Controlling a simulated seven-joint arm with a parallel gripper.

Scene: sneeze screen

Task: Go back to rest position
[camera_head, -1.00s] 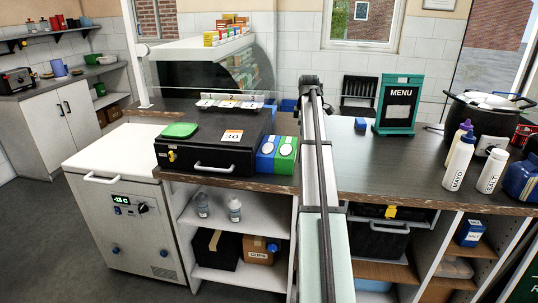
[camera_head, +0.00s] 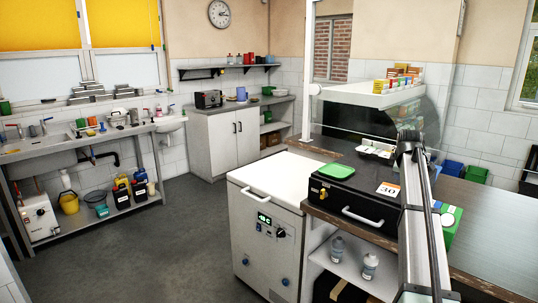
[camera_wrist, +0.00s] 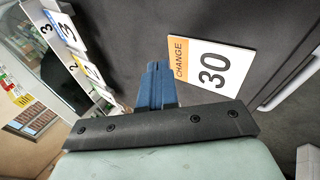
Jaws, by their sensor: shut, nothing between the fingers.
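My gripper shows in the wrist view as blue fingers (camera_wrist: 156,72) closed together with nothing between them. It is above the dark top of a black box (camera_wrist: 180,20), near a white card reading "CHANGE 30" (camera_wrist: 212,68). In the head view my arm rises at the right, in front of the counter, its far end over the counter behind the black box (camera_head: 357,207). The fingers themselves are hidden there. The card (camera_head: 388,189) lies on that box, beside my arm. Whether the fingers touch anything cannot be told.
A clear sneeze screen (camera_head: 355,130) with a shelf of small boxes (camera_head: 385,92) stands behind the black box. Numbered cards (camera_wrist: 62,38) are close at the left in the wrist view. A white chest unit (camera_head: 268,232) stands left of the counter; the floor (camera_head: 170,230) beyond is clear.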

